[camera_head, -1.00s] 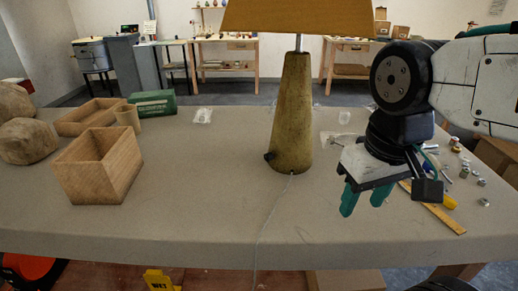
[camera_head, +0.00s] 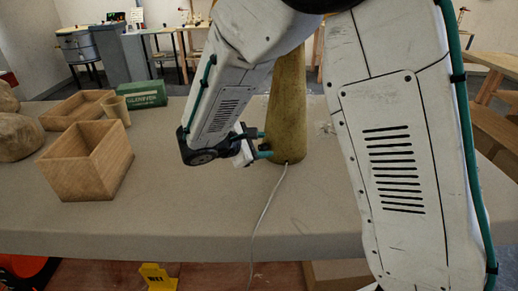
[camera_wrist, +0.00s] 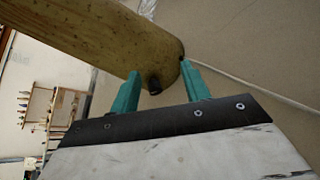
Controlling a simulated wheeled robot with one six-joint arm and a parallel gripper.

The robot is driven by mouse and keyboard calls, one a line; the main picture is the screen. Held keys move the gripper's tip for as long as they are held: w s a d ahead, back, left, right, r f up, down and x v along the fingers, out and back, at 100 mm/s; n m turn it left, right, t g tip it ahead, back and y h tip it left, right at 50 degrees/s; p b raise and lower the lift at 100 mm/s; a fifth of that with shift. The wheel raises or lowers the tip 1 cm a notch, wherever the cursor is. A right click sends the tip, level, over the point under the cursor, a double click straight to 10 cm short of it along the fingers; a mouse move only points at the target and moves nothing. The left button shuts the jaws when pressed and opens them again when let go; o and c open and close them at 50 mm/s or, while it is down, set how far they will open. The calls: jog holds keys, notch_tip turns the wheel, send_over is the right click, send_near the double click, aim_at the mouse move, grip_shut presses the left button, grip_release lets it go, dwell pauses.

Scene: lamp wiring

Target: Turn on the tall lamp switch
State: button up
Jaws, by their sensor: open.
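The tall lamp's tapered wooden base (camera_head: 288,112) stands on the table, partly behind my arm in the head view. My gripper (camera_head: 263,145) is at the left side of the base, low down, with its teal fingers pointing at it. In the wrist view the lamp base (camera_wrist: 95,32) lies slanted across the top. The small dark switch (camera_wrist: 154,84) sticks out of it between the two open fingertips of my gripper (camera_wrist: 160,78), apart from both. The switch is hidden in the head view. The lampshade is hidden behind my arm.
A white cord (camera_head: 262,212) runs from the lamp base over the table's front edge. The table (camera_head: 180,220) is clear in front.

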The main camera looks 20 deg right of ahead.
aim_at(261, 148)
jog(key=w+a+f+n+t, duration=0.1)
jog(key=a+f, duration=0.1)
jog(key=w+a+f+n+t, duration=0.1)
jog(key=w+a+f, duration=0.1)
jog(key=shift+n, duration=0.4)
jog(key=shift+w+d+f, duration=0.1)
jog(key=shift+w, duration=0.15)
jog(key=x, duration=0.7)
jog(key=shift+w+d, duration=0.1)
jog(key=c, duration=1)
